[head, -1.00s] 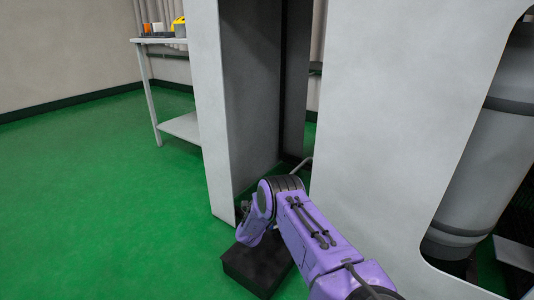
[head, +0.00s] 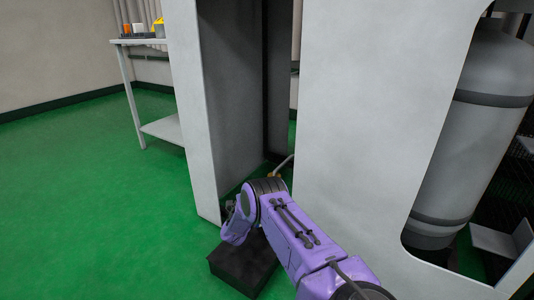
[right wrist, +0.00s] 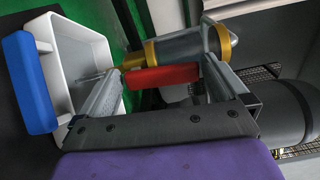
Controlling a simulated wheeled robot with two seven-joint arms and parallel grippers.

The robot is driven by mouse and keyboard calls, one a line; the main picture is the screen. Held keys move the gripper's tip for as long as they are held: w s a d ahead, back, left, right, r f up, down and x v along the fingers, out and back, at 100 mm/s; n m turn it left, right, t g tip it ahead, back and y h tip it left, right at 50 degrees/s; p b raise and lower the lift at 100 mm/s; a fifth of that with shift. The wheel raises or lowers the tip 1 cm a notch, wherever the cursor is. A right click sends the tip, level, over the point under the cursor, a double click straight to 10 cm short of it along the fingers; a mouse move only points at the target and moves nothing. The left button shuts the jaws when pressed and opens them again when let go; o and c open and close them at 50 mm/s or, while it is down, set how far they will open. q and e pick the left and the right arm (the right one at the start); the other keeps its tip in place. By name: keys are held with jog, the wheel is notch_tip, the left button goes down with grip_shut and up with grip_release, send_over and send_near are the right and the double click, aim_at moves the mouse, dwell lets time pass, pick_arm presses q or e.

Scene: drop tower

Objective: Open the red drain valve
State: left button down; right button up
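The red drain valve handle (right wrist: 165,77) shows in the right wrist view as a red bar beside a grey cylinder with brass-coloured rings (right wrist: 180,48). My right gripper (right wrist: 162,66) is open, its two fingers apart on the left and right of the red bar. I cannot tell whether a finger touches it. In the head view my purple right arm reaches down to the foot of the grey cabinet; the valve and the right fingertips cannot be made out there. My left gripper is not in view.
A white bin (right wrist: 88,52) with a blue front bar (right wrist: 30,82) lies left of the valve. A black block (head: 243,265) sits on the green floor under my arm. Grey cabinet panels (head: 345,110) flank the arm. A grey tank (head: 470,130) stands right. The floor at left is clear.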

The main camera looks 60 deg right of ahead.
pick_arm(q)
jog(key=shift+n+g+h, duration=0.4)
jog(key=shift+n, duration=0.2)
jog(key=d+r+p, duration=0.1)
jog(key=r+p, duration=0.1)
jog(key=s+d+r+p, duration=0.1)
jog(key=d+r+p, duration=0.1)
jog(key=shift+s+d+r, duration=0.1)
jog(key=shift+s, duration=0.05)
pick_arm(e)
jog(key=a, duration=1)
jog(key=shift+a, duration=0.1)
